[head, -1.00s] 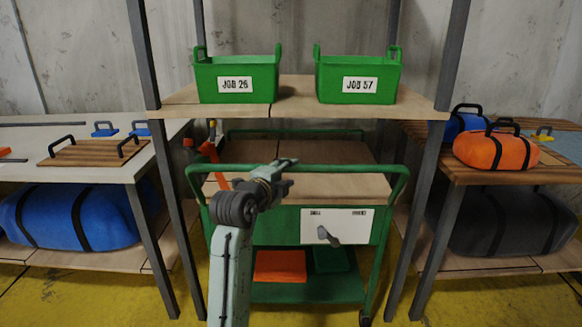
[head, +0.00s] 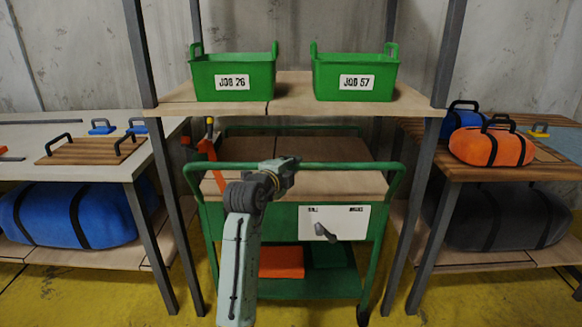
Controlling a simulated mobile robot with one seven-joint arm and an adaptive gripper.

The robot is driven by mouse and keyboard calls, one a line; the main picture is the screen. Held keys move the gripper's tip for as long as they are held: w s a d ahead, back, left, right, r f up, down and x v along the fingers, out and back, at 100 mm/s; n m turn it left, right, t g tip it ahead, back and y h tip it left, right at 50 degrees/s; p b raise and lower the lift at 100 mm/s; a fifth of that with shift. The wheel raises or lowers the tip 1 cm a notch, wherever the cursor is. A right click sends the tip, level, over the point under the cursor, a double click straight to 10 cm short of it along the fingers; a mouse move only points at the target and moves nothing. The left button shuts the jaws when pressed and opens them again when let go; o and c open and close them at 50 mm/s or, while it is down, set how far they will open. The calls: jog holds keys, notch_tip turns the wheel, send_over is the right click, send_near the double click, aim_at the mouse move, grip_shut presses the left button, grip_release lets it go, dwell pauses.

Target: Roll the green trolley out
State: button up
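The green trolley (head: 222,215) stands inside the bay under the middle shelf, its green push bar (head: 350,166) facing me. It has a wooden top, and its lower shelf holds an orange item (head: 281,262) and a dark green item (head: 328,257). A white panel (head: 358,221) on its front carries a grey lever (head: 324,231) slanting down to the right; its small lettering is hard to read. My gripper (head: 290,167) is at the push bar, left of its middle, overlapping it in view. I cannot tell whether its fingers are around the bar or only near it.
Shelf posts stand close on both sides of the trolley, at left (head: 172,200) and right (head: 428,170). Green bins JOB 26 (head: 232,68) and JOB 57 (head: 357,90) sit on the shelf (head: 300,88) above. Side tables hold bags and boards. Yellow floor shows in front.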

grip_shut()
dwell(0.5)
